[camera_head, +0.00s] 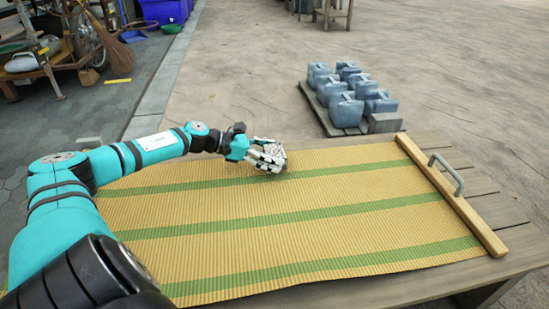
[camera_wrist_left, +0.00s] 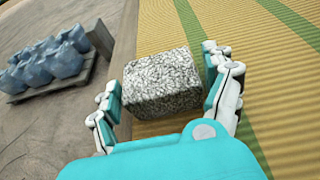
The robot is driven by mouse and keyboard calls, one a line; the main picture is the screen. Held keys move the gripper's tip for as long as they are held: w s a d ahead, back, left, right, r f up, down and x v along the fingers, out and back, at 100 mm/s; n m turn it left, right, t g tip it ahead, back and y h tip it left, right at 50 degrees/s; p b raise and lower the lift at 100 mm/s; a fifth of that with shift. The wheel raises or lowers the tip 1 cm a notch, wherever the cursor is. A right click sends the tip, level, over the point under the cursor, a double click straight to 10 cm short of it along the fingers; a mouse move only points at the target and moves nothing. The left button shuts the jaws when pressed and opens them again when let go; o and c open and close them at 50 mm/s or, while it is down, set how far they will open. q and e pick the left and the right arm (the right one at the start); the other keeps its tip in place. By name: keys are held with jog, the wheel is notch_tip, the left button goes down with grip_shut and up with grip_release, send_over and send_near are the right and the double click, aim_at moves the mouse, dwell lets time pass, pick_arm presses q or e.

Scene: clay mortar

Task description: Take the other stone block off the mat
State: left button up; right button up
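A speckled grey stone block (camera_wrist_left: 160,82) is at the far edge of the yellow mat with green stripes (camera_head: 300,235). In the head view only a small part of the block (camera_head: 279,152) shows behind my fingers. My left gripper (camera_head: 267,158) is low over the mat's far edge, around the block. In the left wrist view the fingers (camera_wrist_left: 163,92) stand on either side of the block, very near its sides, with what look like narrow gaps. My right gripper is in neither view.
A wooden bar with a grey handle (camera_head: 452,192) lies across the mat's right end. Beyond the table, several blue-grey containers (camera_head: 345,108) stand on a pallet, with a plain grey block (camera_head: 384,122) at its near corner. The mat's middle is clear.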

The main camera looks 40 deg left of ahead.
pick_arm(q)
jog(key=c, duration=1.2)
jog(key=shift+o, duration=0.2)
